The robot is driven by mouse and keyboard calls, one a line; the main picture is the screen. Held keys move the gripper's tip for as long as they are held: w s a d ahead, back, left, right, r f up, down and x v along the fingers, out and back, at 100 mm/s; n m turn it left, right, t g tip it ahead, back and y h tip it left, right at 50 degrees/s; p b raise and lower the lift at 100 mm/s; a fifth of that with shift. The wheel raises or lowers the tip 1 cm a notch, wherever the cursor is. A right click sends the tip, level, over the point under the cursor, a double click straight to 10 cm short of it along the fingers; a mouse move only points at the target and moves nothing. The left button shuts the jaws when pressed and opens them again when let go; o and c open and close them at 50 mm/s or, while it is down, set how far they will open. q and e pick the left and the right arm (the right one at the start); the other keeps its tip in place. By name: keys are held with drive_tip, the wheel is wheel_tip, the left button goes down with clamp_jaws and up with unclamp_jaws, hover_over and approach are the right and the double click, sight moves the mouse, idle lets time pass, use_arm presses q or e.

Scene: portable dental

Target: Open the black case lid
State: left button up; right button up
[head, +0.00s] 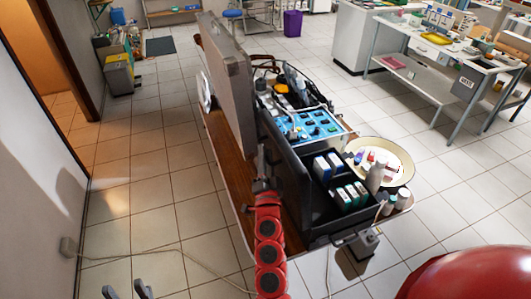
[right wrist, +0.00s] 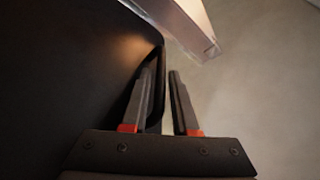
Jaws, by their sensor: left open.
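The black case (head: 312,232) stands on a brown wooden table, with a blue control panel (head: 308,122) and small boxes showing inside. A dark upright panel (head: 285,165), which looks like its lid, stands along its left side. My right gripper (head: 261,172) is at that panel's left edge. In the right wrist view its fingers (right wrist: 163,85) are apart, with the rounded dark edge (right wrist: 159,55) between them; contact cannot be told. My left gripper (head: 126,291) is open and empty, low at the left, away from the case.
A tall grey-brown panel (head: 228,85) stands upright at the table's far left side. A round cream tray (head: 400,160) with bottles sits right of the case. A thin cable (head: 160,248) crosses the tiled floor, which is mostly clear at left.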

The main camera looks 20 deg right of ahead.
clamp_jaws()
idle(1.5)
